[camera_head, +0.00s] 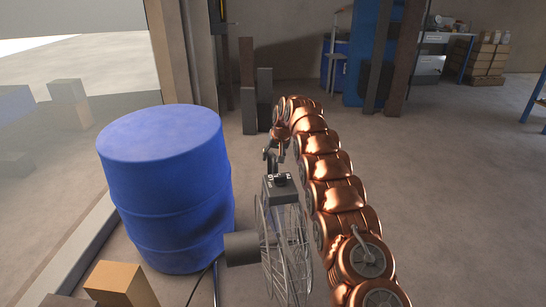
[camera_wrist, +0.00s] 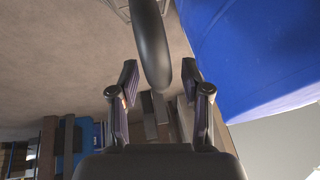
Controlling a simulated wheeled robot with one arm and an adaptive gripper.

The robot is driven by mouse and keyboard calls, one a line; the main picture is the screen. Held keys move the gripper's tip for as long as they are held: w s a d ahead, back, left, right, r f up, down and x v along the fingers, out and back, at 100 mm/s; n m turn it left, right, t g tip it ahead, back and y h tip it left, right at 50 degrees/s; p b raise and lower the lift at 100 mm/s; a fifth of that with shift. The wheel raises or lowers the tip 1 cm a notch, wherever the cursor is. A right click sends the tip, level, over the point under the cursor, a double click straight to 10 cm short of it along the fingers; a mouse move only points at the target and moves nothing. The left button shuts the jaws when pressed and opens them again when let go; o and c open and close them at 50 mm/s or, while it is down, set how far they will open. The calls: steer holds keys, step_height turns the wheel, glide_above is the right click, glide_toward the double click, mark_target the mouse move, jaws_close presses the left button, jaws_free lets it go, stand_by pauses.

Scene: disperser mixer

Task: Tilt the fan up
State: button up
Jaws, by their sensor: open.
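The fan (camera_head: 287,245) stands in the lower middle of the head view, with a round grey wire cage seen nearly edge-on and a dark motor housing on its left. A dark box with a small black part tops it. My gripper (camera_head: 272,158) hangs just above and behind that top. In the wrist view my gripper (camera_wrist: 158,82) is open, its two fingers apart. A dark rounded bar (camera_wrist: 150,45) reaches down between the fingertips, with gaps to both sides; part of the fan cage (camera_wrist: 115,8) shows beyond it. Whether the bar is touched cannot be told.
A large blue barrel (camera_head: 165,190) stands close on the fan's left; it also fills the upper right of the wrist view (camera_wrist: 255,50). A cardboard box (camera_head: 122,284) lies at lower left. Grey posts (camera_head: 256,95) stand behind. The floor to the right is clear.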

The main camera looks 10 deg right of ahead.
jaws_close()
stand_by(0.5)
